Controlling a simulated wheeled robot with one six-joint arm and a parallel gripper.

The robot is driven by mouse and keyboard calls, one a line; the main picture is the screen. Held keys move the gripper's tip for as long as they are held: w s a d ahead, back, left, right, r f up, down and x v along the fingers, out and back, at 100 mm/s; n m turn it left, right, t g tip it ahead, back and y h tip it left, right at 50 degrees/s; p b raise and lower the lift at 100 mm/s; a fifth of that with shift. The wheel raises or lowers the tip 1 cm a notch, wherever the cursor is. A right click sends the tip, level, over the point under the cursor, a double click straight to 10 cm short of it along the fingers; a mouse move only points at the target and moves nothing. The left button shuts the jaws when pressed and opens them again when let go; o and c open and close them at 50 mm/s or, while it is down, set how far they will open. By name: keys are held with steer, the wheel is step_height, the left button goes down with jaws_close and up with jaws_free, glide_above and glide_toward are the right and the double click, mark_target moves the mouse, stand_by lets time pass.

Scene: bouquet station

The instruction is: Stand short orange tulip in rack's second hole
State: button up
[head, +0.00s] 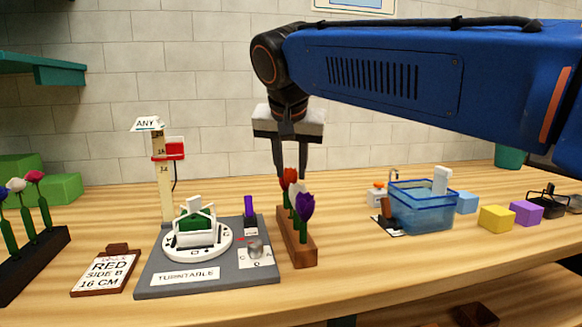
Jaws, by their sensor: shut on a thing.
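An orange-red tulip (287,179) stands upright between the fingertips of my gripper (290,172), which is shut on it. The tulip is at the far end of a brown wooden rack (303,255). A white flower (295,193) and a purple tulip (305,206) stand in the rack in front of it. They hide the orange tulip's lower stem and the rack holes, so I cannot tell which hole it is over or in.
A grey turntable station (160,280) stands close to the rack's left, with a tall gauge post (163,190) behind. A sign (105,272) and a dark flower rack (35,262) are further left. A blue basin (425,215) and coloured blocks (497,218) are right.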

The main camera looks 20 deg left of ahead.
steer(key=shift+f, duration=0.65)
stand_by(1.4)
steer(key=o, duration=0.7)
steer(key=shift+o, duration=0.2)
steer(key=shift+r, duration=0.1)
steer(key=shift+v, duration=3.15)
steer(key=shift+s, duration=0.1)
steer(key=o, duration=0.6)
